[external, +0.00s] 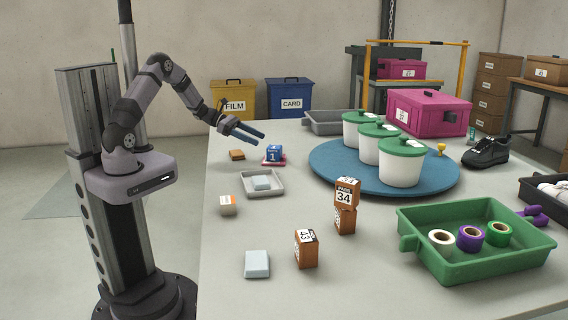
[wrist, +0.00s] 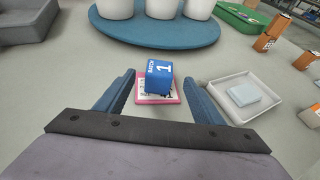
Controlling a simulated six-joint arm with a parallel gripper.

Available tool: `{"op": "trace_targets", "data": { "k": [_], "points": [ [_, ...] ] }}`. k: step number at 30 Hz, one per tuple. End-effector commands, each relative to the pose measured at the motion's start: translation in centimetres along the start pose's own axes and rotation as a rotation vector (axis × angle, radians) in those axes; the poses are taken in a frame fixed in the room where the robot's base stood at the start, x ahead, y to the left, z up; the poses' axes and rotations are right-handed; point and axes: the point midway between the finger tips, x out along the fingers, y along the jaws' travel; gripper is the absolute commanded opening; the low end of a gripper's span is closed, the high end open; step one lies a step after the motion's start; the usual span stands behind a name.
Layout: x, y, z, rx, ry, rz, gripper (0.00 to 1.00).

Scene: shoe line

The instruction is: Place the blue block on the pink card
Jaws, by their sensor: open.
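The blue block (external: 274,153), marked with a 1, sits on the pink card (external: 281,161) near the table's left back part. In the wrist view the blue block (wrist: 158,76) stands on the pink card (wrist: 169,97), whose pink edges and white printed face show around it. The block looks upright. My gripper (external: 259,138) is open just above and beside the block, in the external view. In the wrist view the fingers of my gripper (wrist: 157,94) are spread to either side of the block and card, with clear gaps.
A grey tray (external: 281,188) with a pale block (external: 262,183) lies nearby. A brown block (external: 237,155) is left of the card. A blue turntable (external: 325,172) bears white tubs with green lids. Orange boxes (external: 306,250) and a green tray (external: 405,243) stand farther forward.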

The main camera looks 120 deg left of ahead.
Motion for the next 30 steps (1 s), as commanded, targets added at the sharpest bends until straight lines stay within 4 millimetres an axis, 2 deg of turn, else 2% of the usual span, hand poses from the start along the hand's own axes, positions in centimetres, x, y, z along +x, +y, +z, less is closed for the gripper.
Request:
{"op": "trace_targets", "data": {
  "k": [3,9,24,28,30],
  "points": [
    [-1.6,0.1,0.1,0.0,0.0,0.002,0.62],
    [-2.8,0.0,0.0,-0.001,-0.001,0.0,0.62],
    [-2.8,-0.1,0.1,0.001,0.0,-0.002,0.62],
    [-2.1,-1.4,1.0,0.033,0.017,-0.039,0.62],
    [-1.3,-3.1,1.9,0.073,0.039,-0.084,0.62]
  ]
}}
